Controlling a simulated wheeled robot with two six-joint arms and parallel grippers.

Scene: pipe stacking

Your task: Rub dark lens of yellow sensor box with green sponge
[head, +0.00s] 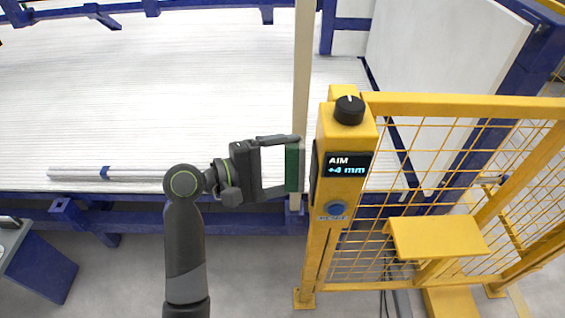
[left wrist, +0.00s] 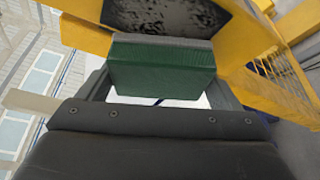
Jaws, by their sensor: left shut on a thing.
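In the left wrist view the lens (left wrist: 168,18) looks dark with mottled grey marks. My left gripper (head: 292,168) is shut on the green sponge (left wrist: 162,70), just left of the lens. The sponge's grey face points to the lens; I cannot tell whether they touch. My right gripper is not in view.
A yellow mesh fence (head: 450,180) with a small yellow shelf (head: 438,237) stands right of the box. A pale upright post (head: 302,70) is behind the sponge. A white ribbed bed (head: 150,90) with a blue frame and pipes (head: 135,174) lies to the left.

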